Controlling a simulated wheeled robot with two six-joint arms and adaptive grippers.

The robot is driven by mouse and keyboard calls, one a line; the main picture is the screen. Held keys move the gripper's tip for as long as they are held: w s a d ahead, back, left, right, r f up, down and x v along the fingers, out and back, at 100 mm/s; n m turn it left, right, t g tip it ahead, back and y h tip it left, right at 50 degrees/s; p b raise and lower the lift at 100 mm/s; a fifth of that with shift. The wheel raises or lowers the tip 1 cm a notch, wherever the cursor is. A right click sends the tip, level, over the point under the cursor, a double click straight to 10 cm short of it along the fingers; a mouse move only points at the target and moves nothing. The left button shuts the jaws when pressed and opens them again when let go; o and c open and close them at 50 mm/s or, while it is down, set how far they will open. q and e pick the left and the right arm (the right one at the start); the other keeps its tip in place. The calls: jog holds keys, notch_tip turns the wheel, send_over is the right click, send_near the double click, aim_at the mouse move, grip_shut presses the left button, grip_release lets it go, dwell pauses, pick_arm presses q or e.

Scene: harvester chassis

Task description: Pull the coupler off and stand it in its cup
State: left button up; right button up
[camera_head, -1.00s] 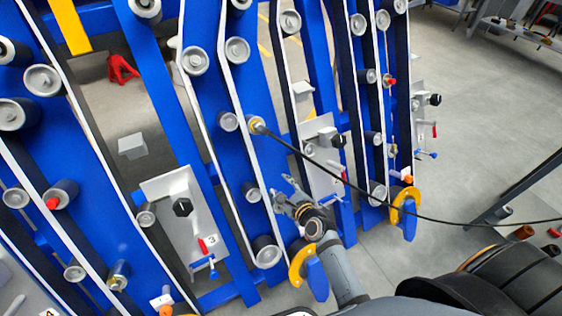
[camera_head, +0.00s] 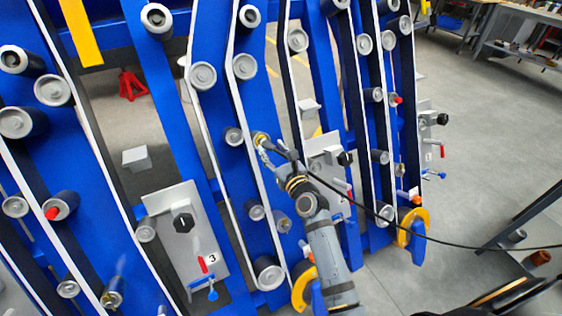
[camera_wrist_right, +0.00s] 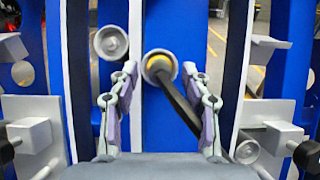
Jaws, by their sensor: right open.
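The coupler (camera_head: 260,138) is a small round fitting on a blue upright, with a black hose (camera_head: 440,238) running from it to the right edge. In the right wrist view the coupler (camera_wrist_right: 157,66) shows a pale ring with yellow inside, and the hose (camera_wrist_right: 182,105) slants down and right between the fingers. I cannot tell which object is the cup. My left gripper is not in view.
Blue uprights carry grey rollers (camera_head: 202,76) and pale belts around my right arm. A grey plate marked 3 (camera_head: 190,240) is lower left. A small brown cylinder (camera_head: 540,257) is at the right edge.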

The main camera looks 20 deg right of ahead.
jog(key=shift+w+a, duration=0.2)
jog(key=shift+w, duration=0.9)
jog(key=shift+c, duration=0.3)
grip_shut()
